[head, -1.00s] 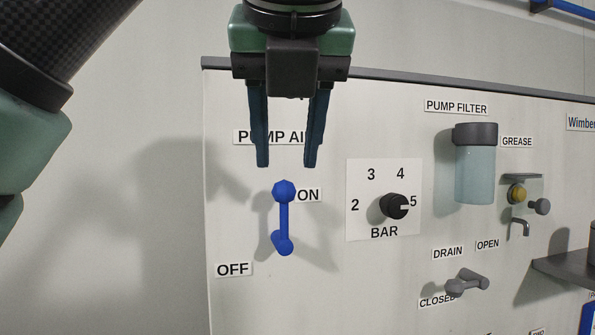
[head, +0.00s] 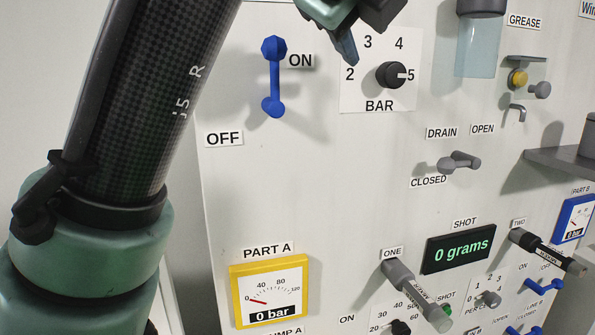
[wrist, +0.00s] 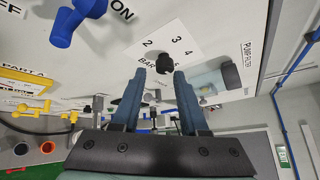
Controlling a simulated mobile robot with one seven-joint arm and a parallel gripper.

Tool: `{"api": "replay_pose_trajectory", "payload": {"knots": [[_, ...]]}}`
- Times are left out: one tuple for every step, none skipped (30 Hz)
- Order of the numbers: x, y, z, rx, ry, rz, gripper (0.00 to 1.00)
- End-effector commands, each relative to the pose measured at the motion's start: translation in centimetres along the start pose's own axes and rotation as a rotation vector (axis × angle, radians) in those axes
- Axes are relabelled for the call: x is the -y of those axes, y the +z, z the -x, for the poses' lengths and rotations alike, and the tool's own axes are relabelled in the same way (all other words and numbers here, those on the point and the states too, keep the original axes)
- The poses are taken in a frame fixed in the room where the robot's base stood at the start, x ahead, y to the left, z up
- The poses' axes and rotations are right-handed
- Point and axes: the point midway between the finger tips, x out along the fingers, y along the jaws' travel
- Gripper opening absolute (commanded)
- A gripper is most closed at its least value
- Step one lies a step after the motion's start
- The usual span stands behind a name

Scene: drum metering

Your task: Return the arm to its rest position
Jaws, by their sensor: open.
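My gripper (head: 345,45) is at the top of the head view, partly cut off by the edge, with one blue finger showing left of the BAR knob. In the wrist view my gripper (wrist: 160,74) has its two blue fingers apart with nothing held between them. The blue pump air lever (head: 274,77) stands upright with its upper end by the ON label. It also shows in the wrist view (wrist: 74,22), apart from the fingers. My arm fills the left of the head view.
The BAR knob (head: 390,75) points at 5. The drain lever (head: 459,163), shot display (head: 459,248) reading 0 grams, and yellow-framed PART A gauge (head: 270,291) reading 0 bar are on the panel. A grey shelf (head: 560,161) juts out at the right.

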Motion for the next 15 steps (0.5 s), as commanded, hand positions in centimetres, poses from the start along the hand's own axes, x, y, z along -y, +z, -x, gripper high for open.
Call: {"api": "replay_pose_trajectory", "payload": {"knots": [[-0.7,-1.9,-1.0,0.006,-0.095,0.137,0.43],[-0.7,-2.4,-1.2,0.014,-0.153,0.225,0.43],[-0.7,-3.0,-1.4,0.02,-0.227,0.344,0.43],[-0.8,-3.4,-1.3,0.022,-0.284,0.434,0.43],[-0.9,-3.7,-1.2,0.023,-0.341,0.524,0.43],[-1.2,-4.2,-1.0,0.022,-0.414,0.642,0.43],[-1.6,-4.4,-0.8,0.019,-0.469,0.73,0.43],[-2.0,-4.7,-0.5,0.013,-0.523,0.818,0.43],[-2.8,-5.0,0.0,0.004,-0.595,0.933,0.43],[-3.4,-5.2,0.4,-0.004,-0.649,1.018,0.43],[-4.1,-5.5,0.9,-0.013,-0.702,1.099,0.43],[-5.1,-5.8,1.7,-0.028,-0.775,1.205,0.43],[-6.0,-6.0,2.3,-0.039,-0.828,1.282,0.43],[-7.0,-6.3,2.9,-0.054,-0.88,1.356,0.43],[-8.2,-6.7,3.8,-0.073,-0.95,1.446,0.43]]}}
